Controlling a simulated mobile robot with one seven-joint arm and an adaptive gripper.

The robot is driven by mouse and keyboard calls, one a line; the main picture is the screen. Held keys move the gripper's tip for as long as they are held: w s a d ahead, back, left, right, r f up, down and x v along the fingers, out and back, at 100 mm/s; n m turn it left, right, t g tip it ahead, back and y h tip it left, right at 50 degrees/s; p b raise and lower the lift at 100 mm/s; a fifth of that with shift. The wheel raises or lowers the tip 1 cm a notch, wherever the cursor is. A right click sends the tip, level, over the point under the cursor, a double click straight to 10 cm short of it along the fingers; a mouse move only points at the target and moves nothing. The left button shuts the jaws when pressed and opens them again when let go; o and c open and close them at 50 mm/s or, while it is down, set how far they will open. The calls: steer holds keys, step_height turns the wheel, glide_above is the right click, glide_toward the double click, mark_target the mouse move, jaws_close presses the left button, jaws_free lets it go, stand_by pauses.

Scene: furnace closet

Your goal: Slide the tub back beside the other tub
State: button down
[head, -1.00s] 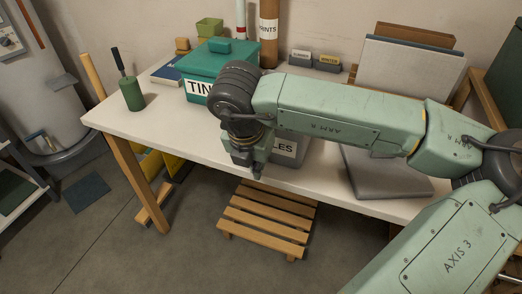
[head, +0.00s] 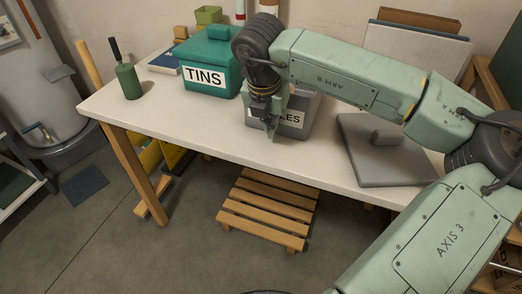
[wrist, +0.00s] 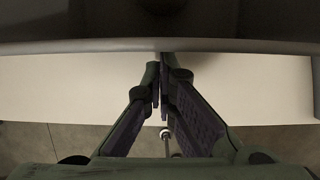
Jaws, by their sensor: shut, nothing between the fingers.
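The grey tub (head: 308,117) stands on the table with its lid off and a white label ending in "LES" on its front. It is right of the teal tub (head: 230,84) labelled "TINS", which has its lid on. My gripper (head: 273,136) points down at the grey tub's front face and covers part of its label. In the wrist view, my gripper's fingers (wrist: 160,90) are together with nothing between them, close to the grey tub's rim (wrist: 90,47). Whether they touch its front wall is unclear. My arm hides part of the gap between the tubs.
A grey lid with a handle (head: 375,165) lies on the table (head: 190,130) to the right. A green bottle-like item (head: 128,82) stands near the left corner. The table's front strip is clear. A slatted wooden stool (head: 265,210) is on the floor below.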

steer(key=w+d, duration=0.1)
steer(key=w, duration=0.2)
steer(key=w+d+b, duration=0.1)
steer(key=w, duration=0.2)
steer(key=w+d+b, duration=0.1)
steer(key=w, duration=0.2)
steer(key=shift+s, duration=0.1)
